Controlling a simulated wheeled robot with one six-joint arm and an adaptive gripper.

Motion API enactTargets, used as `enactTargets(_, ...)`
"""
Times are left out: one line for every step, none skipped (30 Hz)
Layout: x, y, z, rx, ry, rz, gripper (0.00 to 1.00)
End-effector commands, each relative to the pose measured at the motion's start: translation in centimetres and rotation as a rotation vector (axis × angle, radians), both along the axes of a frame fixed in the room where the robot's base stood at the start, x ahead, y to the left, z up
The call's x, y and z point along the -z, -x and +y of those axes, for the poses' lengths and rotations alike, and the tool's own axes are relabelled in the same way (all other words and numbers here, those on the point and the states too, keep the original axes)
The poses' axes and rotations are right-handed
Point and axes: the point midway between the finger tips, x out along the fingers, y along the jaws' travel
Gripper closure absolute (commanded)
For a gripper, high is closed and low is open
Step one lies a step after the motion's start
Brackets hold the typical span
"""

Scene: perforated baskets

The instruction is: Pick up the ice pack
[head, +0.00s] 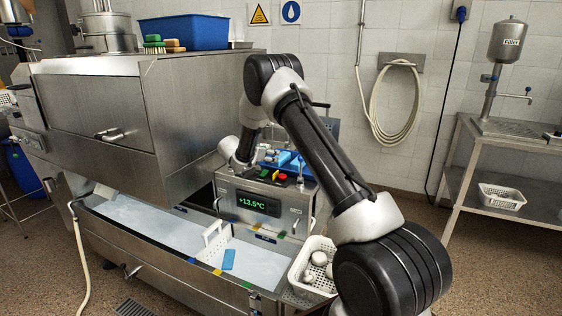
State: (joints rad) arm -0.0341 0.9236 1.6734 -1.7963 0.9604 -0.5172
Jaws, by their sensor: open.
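A flat blue slab (228,259), which looks like an ice pack, leans in the pale bath on the right side of the white perforated divider. More blue pieces (286,159) lie on top of the steel control box, partly hidden by my arm; I cannot tell whether they are ice packs too. My gripper (242,164) is at the far end of my arm, by the left top edge of the control box. It is open, small in view and partly hidden. It is well above and apart from the slab in the bath.
The control box (258,203) with a +13.5°C display stands across the bath. A white perforated basket (313,268) with pale round things sits at the bath's right end. A large steel housing (150,110) blocks the left. Another basket (501,196) is on the right shelf.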

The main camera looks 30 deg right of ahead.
Motion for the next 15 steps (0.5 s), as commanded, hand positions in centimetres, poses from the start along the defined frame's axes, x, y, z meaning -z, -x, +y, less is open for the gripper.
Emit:
enactTargets(1.4,-0.6,0.4,-0.027,0.019,0.019,0.45)
enactTargets(1.9,-0.8,0.5,-0.04,0.027,0.027,0.45)
enactTargets(2.5,-1.1,0.6,-0.054,0.036,0.035,0.45)
enactTargets(2.9,-1.4,0.5,-0.061,0.041,0.039,0.45)
enactTargets(3.2,-1.6,0.2,-0.064,0.044,0.042,0.45)
enactTargets(3.6,-1.9,-0.2,-0.067,0.045,0.044,0.45)
enactTargets(3.8,-2.3,-0.6,-0.068,0.047,0.044,0.45)
enactTargets(4.0,-2.5,-1.0,-0.068,0.047,0.044,0.45)
enactTargets(4.3,-3.0,-1.7,-0.068,0.045,0.044,0.45)
enactTargets(4.5,-3.2,-2.1,-0.067,0.045,0.044,0.45)
enactTargets(4.7,-3.5,-2.5,-0.066,0.046,0.043,0.45)
enactTargets(4.9,-3.8,-3.0,-0.067,0.045,0.044,0.45)
enactTargets(5.1,-4.1,-3.3,-0.067,0.045,0.044,0.45)
enactTargets(5.2,-4.3,-3.6,-0.067,0.045,0.044,0.45)
enactTargets(5.4,-4.5,-3.9,-0.067,0.045,0.043,0.45)
